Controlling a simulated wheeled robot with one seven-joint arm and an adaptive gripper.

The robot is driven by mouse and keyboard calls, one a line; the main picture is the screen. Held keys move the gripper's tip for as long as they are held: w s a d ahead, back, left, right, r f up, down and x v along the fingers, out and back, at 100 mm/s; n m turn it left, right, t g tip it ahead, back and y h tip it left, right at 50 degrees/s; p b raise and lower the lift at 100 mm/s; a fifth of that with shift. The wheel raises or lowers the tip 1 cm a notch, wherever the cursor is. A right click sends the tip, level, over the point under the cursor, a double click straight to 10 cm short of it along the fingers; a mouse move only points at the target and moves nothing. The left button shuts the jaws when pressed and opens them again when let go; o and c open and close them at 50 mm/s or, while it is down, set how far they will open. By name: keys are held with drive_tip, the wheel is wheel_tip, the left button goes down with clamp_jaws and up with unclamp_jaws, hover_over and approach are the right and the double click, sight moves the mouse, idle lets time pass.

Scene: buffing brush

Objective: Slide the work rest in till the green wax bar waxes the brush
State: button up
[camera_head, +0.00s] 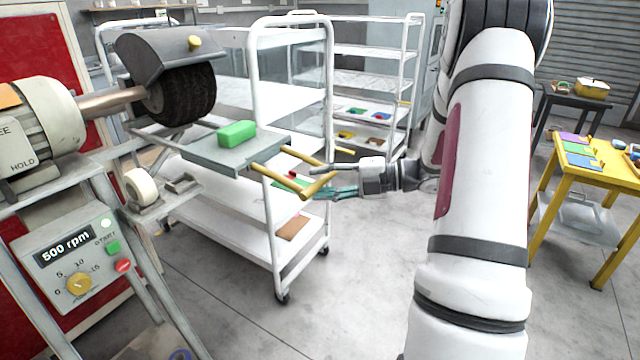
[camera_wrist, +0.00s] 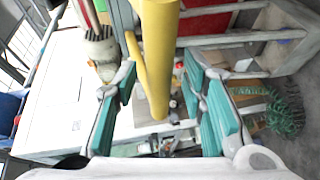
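The green wax bar (camera_head: 237,133) lies on the grey plate of the work rest (camera_head: 205,155), in front of and below the dark round brush (camera_head: 185,92). A gap shows between bar and brush. The work rest's yellow handle (camera_head: 285,181) sticks out to the right. My gripper (camera_head: 321,181) is at the handle's right end, with its fingers apart. In the wrist view the yellow handle (camera_wrist: 158,60) runs between the teal finger pads, with clear room on both sides. The wrist view does not clearly show the bar or brush.
A metal hood (camera_head: 165,50) covers the brush's top. The control box (camera_head: 80,250) reads 500 rpm. A white shelf cart (camera_head: 290,240) stands behind the work rest. A yellow table (camera_head: 600,180) is at the right. The floor between is clear.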

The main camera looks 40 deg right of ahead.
sight(258, 162)
drive_tip(key=shift+w+a, duration=0.3)
drive_tip(key=shift+c, duration=0.3)
clamp_jaws()
drive_tip(key=w+a, duration=0.2)
drive_tip(key=w, duration=0.4)
drive_tip(key=w+a, duration=0.2)
drive_tip(key=w, duration=0.4)
drive_tip(key=w+a+p, duration=0.1)
drive_tip(key=w+a, duration=0.1)
drive_tip(key=w, duration=0.3)
drive_tip(key=shift+w+a, duration=0.2)
drive_tip(key=shift+w, duration=0.2)
